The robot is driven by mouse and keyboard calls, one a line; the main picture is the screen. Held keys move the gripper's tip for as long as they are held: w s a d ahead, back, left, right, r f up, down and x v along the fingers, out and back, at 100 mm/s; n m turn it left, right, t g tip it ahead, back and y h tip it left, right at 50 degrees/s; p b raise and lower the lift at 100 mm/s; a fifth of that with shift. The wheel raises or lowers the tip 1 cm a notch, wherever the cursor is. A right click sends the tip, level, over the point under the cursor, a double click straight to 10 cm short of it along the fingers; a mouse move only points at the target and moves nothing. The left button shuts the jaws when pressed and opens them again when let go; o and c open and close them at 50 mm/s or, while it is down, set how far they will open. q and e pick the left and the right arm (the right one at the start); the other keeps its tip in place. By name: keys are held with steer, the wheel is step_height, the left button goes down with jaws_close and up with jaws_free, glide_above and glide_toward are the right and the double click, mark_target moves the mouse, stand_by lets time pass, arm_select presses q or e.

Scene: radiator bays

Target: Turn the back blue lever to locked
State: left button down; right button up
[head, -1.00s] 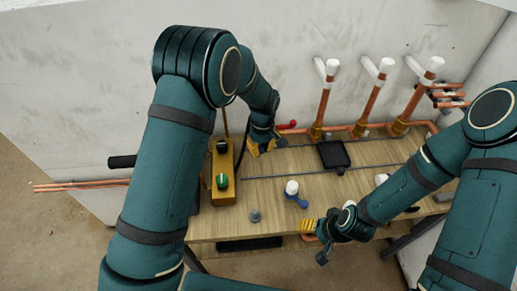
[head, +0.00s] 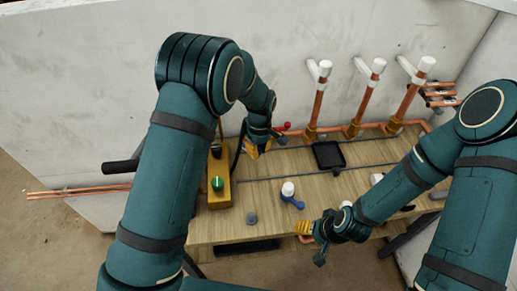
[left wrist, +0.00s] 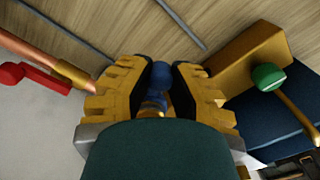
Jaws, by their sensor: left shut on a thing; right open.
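My left gripper (head: 258,149) is at the back of the wooden bench, near the wall. In the left wrist view its yellow fingers (left wrist: 160,85) are shut on a blue lever (left wrist: 161,76), with a brass part showing below it between the fingers. In the head view this back lever is hidden by the gripper, and its angle is hard to tell. Another blue lever (head: 292,203), with a white cap, is further forward on the bench. My right gripper (head: 304,228) is open and empty near the bench's front edge.
A red lever (head: 283,128) sits just right of the left gripper, on copper pipework. A yellow box with a green knob (head: 218,184) stands to its left. A black tray (head: 328,156) and copper risers (head: 315,103) are to the right.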

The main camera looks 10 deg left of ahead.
arm_select(q)
steer(key=shift+f, duration=0.1)
steer(key=c, duration=0.8)
jaws_free()
steer(key=shift+w, duration=0.1)
step_height(320, 180, up, 12)
steer(key=shift+d, duration=0.15)
